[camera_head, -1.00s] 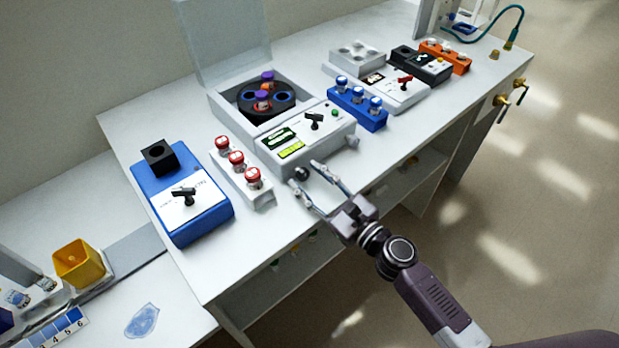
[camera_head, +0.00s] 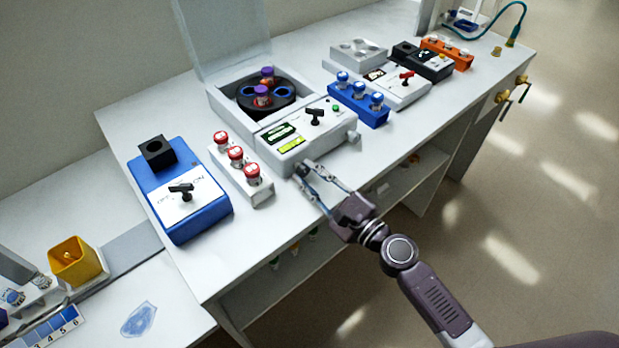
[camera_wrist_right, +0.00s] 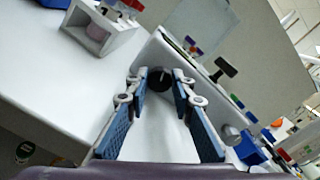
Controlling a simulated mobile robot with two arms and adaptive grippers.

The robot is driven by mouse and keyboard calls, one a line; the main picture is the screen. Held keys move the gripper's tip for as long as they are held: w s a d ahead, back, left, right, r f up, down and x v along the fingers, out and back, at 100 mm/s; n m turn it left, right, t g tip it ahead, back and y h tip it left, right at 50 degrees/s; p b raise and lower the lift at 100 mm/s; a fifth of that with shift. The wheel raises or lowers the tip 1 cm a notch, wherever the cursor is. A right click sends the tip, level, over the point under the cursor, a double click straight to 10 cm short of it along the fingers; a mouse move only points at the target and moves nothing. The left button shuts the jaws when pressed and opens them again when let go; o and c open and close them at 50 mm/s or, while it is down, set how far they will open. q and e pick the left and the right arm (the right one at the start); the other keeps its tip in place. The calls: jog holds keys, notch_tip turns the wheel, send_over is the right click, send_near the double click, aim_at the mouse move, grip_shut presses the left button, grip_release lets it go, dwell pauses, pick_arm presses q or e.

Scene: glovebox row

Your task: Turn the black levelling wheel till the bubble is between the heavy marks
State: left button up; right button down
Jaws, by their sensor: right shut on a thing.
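The black levelling wheel (camera_wrist_right: 159,78) is a dark round knob low on the front of the white centrifuge (camera_head: 285,165). In the right wrist view it sits between my fingertips. My right gripper (camera_head: 302,170) is shut on the wheel, with one finger on each side; the fingers mostly hide the wheel in the head view. A yellow-green level window (camera_head: 291,145) lies on the centrifuge's front panel, below a darker green display (camera_head: 279,134). The bubble and the heavy marks are too small to make out. My left gripper is not in view.
A white rack (camera_head: 262,192) of red-capped vials stands just left of the wheel. A blue device (camera_head: 180,222) is further left, and a blue rack (camera_head: 372,119) of vials stands to the right. A grey knob (camera_head: 354,135) sticks out at the centrifuge's right corner.

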jog(key=shift+n, duration=0.6)
jog(key=c, duration=1.7)
grip_release()
jog(key=shift+o, duration=0.2)
jog(key=shift+f, duration=0.1)
jog(key=shift+s, duration=0.1)
jog(key=shift+m, duration=0.3)
